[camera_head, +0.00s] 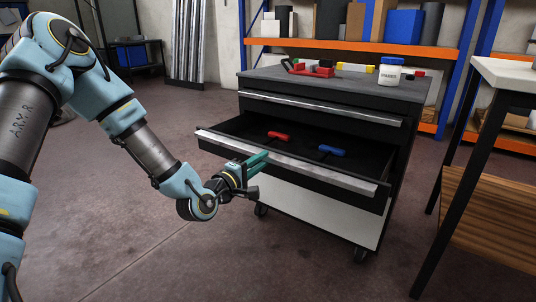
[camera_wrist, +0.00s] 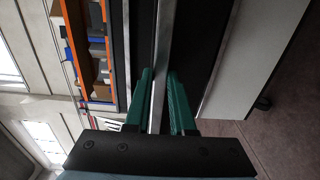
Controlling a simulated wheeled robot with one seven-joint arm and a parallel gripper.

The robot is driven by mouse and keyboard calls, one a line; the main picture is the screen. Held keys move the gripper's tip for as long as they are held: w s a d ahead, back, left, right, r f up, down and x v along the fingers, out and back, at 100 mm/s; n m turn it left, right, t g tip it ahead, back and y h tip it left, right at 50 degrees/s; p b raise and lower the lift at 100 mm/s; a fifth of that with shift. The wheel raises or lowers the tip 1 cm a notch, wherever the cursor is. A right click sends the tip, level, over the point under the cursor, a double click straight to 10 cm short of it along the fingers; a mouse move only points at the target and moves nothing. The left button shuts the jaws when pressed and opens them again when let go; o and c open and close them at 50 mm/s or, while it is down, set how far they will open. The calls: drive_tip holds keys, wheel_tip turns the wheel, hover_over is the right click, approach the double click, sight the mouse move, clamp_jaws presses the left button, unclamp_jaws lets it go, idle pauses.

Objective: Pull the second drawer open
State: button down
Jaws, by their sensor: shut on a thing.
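The second drawer (camera_head: 235,133) of the dark cabinet stands pulled out, its inside showing. Its long silver handle (camera_head: 300,163) runs along the front edge. My gripper (camera_head: 258,160) is at the middle of this handle, its green fingers reaching to it. In the wrist view, my gripper (camera_wrist: 160,100) has one green finger on each side of the silver handle bar (camera_wrist: 159,70), shut on it. A red item (camera_head: 278,135) and a blue item (camera_head: 332,151) lie in the drawer. The top drawer (camera_head: 320,107) above is closed.
The cabinet top (camera_head: 300,80) carries a white jar (camera_head: 390,71) and several coloured items. A light-topped table (camera_head: 510,72) stands close on the right. Shelves with an orange beam (camera_head: 350,46) are behind. The floor (camera_head: 150,240) in front and left is clear.

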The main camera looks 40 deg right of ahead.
drive_tip(key=shift+v, duration=1.3)
drive_tip(key=c, duration=0.8)
unclamp_jaws()
drive_tip(key=shift+o, duration=0.2)
drive_tip(key=shift+a, duration=0.1)
drive_tip(key=p+v, duration=0.1)
drive_tip(key=v, duration=0.9)
drive_tip(key=shift+a, duration=0.3)
drive_tip(key=shift+f, duration=0.1)
